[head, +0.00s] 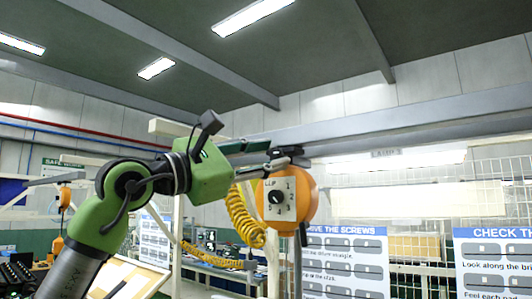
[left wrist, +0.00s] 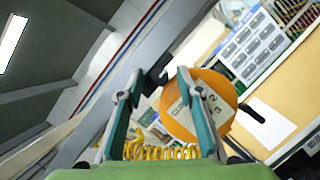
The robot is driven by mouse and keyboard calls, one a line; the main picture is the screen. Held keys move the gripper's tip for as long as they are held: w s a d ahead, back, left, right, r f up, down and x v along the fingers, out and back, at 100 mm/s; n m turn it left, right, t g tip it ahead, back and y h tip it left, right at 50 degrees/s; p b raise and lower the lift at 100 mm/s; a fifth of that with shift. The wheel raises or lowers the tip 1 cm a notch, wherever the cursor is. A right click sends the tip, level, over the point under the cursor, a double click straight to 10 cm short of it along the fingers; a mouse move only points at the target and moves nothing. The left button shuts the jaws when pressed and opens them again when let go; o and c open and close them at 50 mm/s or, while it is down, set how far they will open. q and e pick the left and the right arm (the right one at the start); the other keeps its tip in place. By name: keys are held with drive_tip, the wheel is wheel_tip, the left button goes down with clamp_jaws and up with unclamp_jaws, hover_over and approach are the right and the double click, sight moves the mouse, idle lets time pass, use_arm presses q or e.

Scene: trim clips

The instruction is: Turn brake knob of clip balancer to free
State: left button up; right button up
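The orange clip balancer (head: 307,203) hangs at the middle of the head view. Its white face plate (head: 289,190) carries lettering and small numerals, with a dark round knob (head: 277,197) on it. The knob's setting is too small to read. My left gripper (head: 277,153) is open and empty beside the balancer's top, above the knob. In the left wrist view the fingers (left wrist: 160,78) stand wide apart. The balancer (left wrist: 229,88) is behind the right-hand finger, which hides part of the plate (left wrist: 214,104) and the knob. My right gripper is not in view.
A black hanger (head: 288,151) holds the balancer under a grey rail (head: 400,127). A coiled yellow hose (head: 243,217) hangs just left of it. Instruction boards (head: 343,262) and wire mesh stand behind. Another orange balancer (head: 62,196) hangs far left.

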use_arm(q)
clamp_jaws()
